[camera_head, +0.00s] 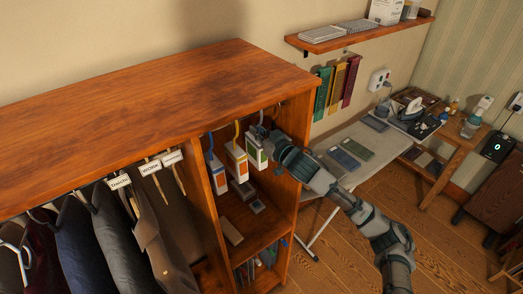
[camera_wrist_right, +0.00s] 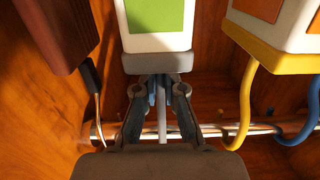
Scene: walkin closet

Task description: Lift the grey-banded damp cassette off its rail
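The grey-banded damp cassette (camera_head: 256,154) is white with a green label and hangs by a grey hook in the upper right bay of the wardrobe. In the right wrist view the cassette (camera_wrist_right: 158,22) shows its green label, grey end band and grey stem running to the metal rail (camera_wrist_right: 260,129). My right gripper (camera_head: 270,142) is at the cassette's top. In the wrist view its fingers (camera_wrist_right: 163,92) are closed in on both sides of the grey stem, just beside the band. My left gripper is not in view.
An orange-labelled cassette (camera_head: 236,160) on a yellow hook and a blue-banded cassette (camera_head: 216,173) hang to the left. The wardrobe's side wall (camera_head: 293,160) is close on the right. Small boxes lie on the shelf below. A folding table (camera_head: 370,140) stands farther right.

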